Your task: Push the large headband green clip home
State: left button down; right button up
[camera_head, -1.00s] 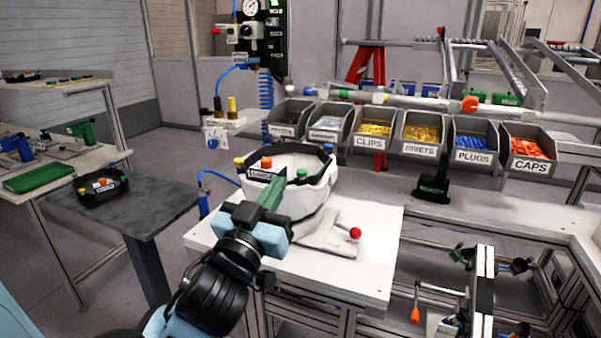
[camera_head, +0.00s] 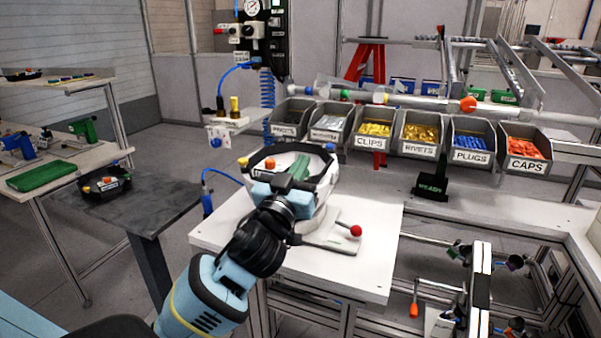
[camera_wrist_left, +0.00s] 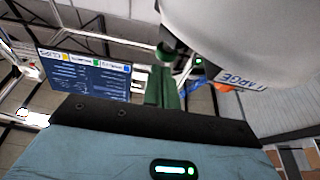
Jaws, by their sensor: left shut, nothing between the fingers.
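The white helmet shell (camera_head: 325,188) sits on a fixture on the white table, with a black headband (camera_head: 258,157) around its upper part. Yellow, orange and blue clips show on the band in the head view. My left gripper (camera_head: 299,163) is shut and empty, its green fingers over the near side of the shell. The left wrist view shows the shell (camera_wrist_left: 245,35) close by, with a label reading LARGE. A dark green round piece, seemingly the green clip (camera_wrist_left: 166,50), is just beyond the fingertips (camera_wrist_left: 162,72); I cannot tell whether they touch. In the head view my gripper hides that spot.
A fixture lever with a red knob (camera_head: 355,230) stands right of the shell. A grey side table (camera_head: 150,208) at left holds another black headband (camera_head: 104,184). Labelled part bins (camera_head: 369,142) line the back. The front of the white table (camera_head: 330,277) is clear.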

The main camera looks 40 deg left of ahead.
pick_arm(q)
jog(key=shift+f, duration=0.65)
